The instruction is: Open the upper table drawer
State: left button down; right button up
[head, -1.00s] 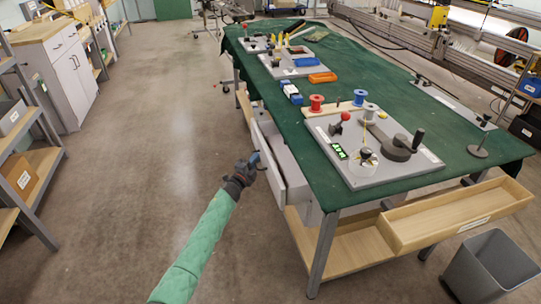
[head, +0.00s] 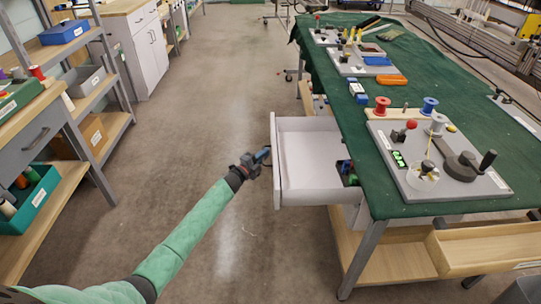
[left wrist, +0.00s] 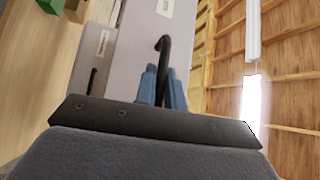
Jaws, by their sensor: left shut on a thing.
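The upper table drawer (head: 298,192) is a pale grey box pulled well out from the left side of the green-covered table (head: 330,75). Most of its inside shows bare. My left gripper (head: 264,154) is at the outer face of the drawer front. In the left wrist view, its blue fingers (left wrist: 163,86) are shut on the dark bar handle (left wrist: 164,55) of a grey, labelled front (left wrist: 145,45). In the head view the gripper hides the handle. My right gripper is not in view.
Small dark, blue and green items (head: 348,174) lie at the drawer's inner end. A shelf rack (head: 85,85) with bins stands at the left. The floor (head: 205,110) between rack and drawer is clear.

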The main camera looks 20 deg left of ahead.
pick_arm(q)
jog(key=shift+a+f, duration=0.1)
jog(key=c, duration=1.5)
grip_release()
jog(key=shift+s, duration=0.1)
